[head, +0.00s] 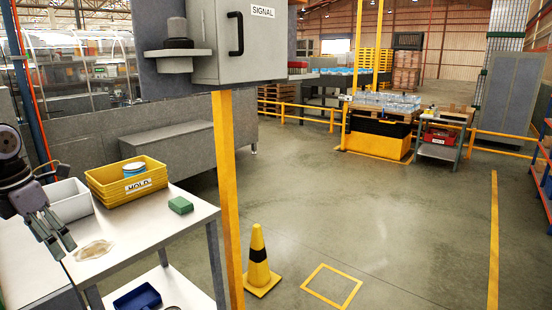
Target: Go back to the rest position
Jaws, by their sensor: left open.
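My left gripper (52,233) comes in at the left edge, dark grey, with its fingers apart and pointing down. It is open and empty, above the left part of a white-topped table (140,238). A tan, roundish flat patch (94,250) lies on the tabletop just right of the fingertips. My right gripper does not show.
On the table stand a yellow tray (110,200) labelled HOLD, a white bin (68,208) and a green block (180,205). A yellow post (226,180) carries a grey SIGNAL box (236,45). A yellow cone (258,265) stands beside it.

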